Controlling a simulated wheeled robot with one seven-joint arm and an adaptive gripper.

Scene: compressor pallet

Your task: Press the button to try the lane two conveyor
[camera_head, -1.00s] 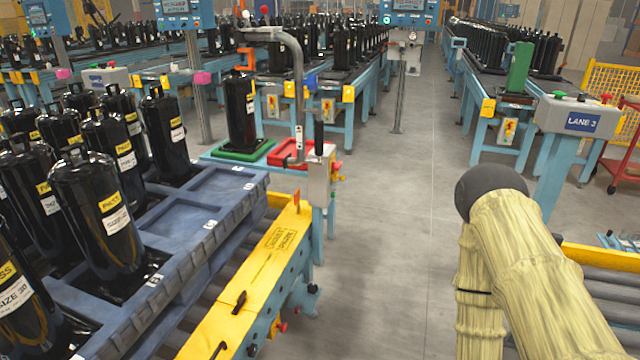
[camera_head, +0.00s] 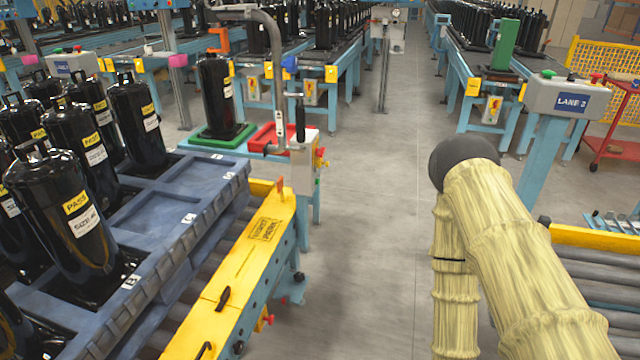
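A grey button box (camera_head: 540,98) with a blue label stands on a light-blue post at the right. Its label reads LANE and a digit that looks like 3. A green button (camera_head: 548,74) and a red button (camera_head: 598,78) sit on its top. I see no box clearly marked lane two. My arm, in a pale yellow sleeve, reaches up at the lower right and ends in a dark round joint; my gripper is out of view.
A blue pallet (camera_head: 188,217) with several black compressors fills the left, beside a yellow-railed roller conveyor (camera_head: 240,262). A black compressor (camera_head: 216,97) stands on a green tray beside a red tray (camera_head: 272,138). A red cart (camera_head: 622,148) is at the right. Grey floor (camera_head: 375,200) lies open in the middle.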

